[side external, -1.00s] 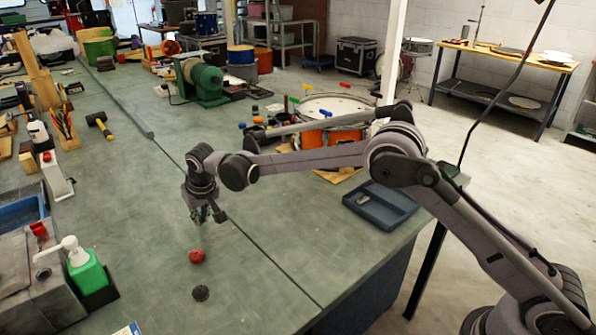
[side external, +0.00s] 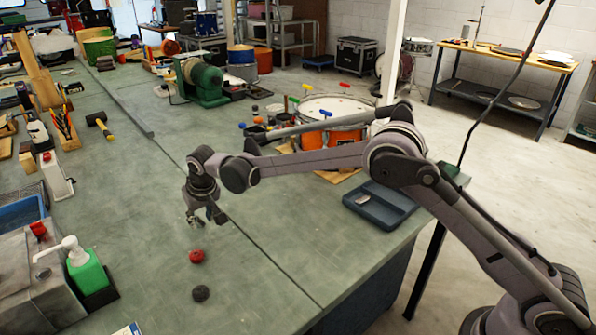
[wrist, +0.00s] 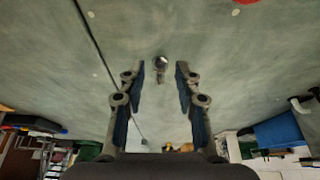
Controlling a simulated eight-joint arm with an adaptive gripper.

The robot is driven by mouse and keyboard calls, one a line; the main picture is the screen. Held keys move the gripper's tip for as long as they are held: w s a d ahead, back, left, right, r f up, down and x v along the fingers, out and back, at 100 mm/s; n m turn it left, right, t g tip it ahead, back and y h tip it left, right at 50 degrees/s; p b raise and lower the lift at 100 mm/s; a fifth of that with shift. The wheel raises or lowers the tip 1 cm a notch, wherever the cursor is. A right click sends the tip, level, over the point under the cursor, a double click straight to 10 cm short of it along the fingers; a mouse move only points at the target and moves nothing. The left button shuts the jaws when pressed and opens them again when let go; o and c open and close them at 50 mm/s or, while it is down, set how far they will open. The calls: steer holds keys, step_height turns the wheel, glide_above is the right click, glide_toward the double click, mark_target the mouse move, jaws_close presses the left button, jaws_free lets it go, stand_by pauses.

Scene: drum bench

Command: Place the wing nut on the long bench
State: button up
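The long bench (side external: 140,215) has a green-grey top that fills the left and middle of the side view. My gripper (side external: 205,217) hangs over it, behind the red ball. In the wrist view my gripper (wrist: 160,68) has its two fingers spread apart. A small shiny metal piece, probably the wing nut (wrist: 160,66), shows between the fingertips with clear space on both sides. Neither finger touches it there. I cannot tell whether it rests on the bench top, and I cannot make it out surely in the side view.
A red ball (side external: 196,256) and a dark round piece (side external: 201,293) lie in front of my gripper. A blue tray (side external: 392,222) holding a small pale piece stands right. A mallet (side external: 100,124) and a green bottle (side external: 88,273) are left. Bench around the gripper is mostly clear.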

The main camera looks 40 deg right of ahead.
steer(key=v, duration=1.2)
steer(key=s+d+r, duration=0.6)
steer(key=d, duration=0.2)
steer(key=s+d+t, duration=0.1)
steer(key=s+d, duration=0.5)
steer(key=s, duration=0.3)
steer(key=s+d+t, duration=0.1)
steer(key=s+d, duration=0.4)
steer(key=s, duration=0.4)
steer(key=s+d+f, duration=0.3)
steer(key=s+f, duration=0.1)
steer(key=s, duration=0.4)
steer(key=shift+s+d+f+t, duration=0.25)
steer(key=shift+s+t, duration=0.05)
steer(key=shift+t, duration=0.1)
